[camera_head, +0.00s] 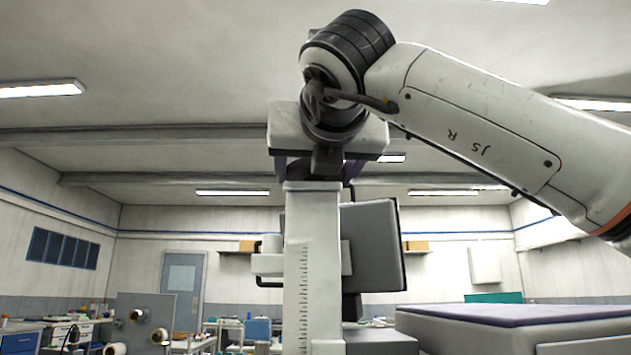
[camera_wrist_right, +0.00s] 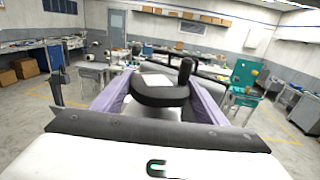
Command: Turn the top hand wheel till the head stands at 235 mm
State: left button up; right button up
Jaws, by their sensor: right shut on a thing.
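A white upright column (camera_head: 313,270) with a dark millimetre scale on its front stands in the middle of the head view. The scale's figures are too small to read. A white head (camera_head: 268,263) juts out from the column's left side. My left gripper is out of view.
A dark monitor (camera_head: 372,245) stands right behind the column. A purple-topped bed or table (camera_head: 510,313) lies at the right. Workbenches, a door (camera_head: 183,275) and shelves are farther back. The space above the column is taken by my right arm.

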jog(key=m+h, duration=0.1)
jog(key=h, duration=0.1)
jog(key=shift+r+m+h+p, duration=0.1)
jog(key=shift+m+h+p, duration=0.25)
jog(key=shift+m+h, duration=0.05)
jog(key=shift+a+m+h, duration=0.1)
jog(key=shift+m+h, duration=0.3)
jog(key=shift+h, duration=0.2)
jog(key=shift+h, duration=0.3)
jog(key=o, duration=1.1)
jog(key=shift+c, duration=0.2)
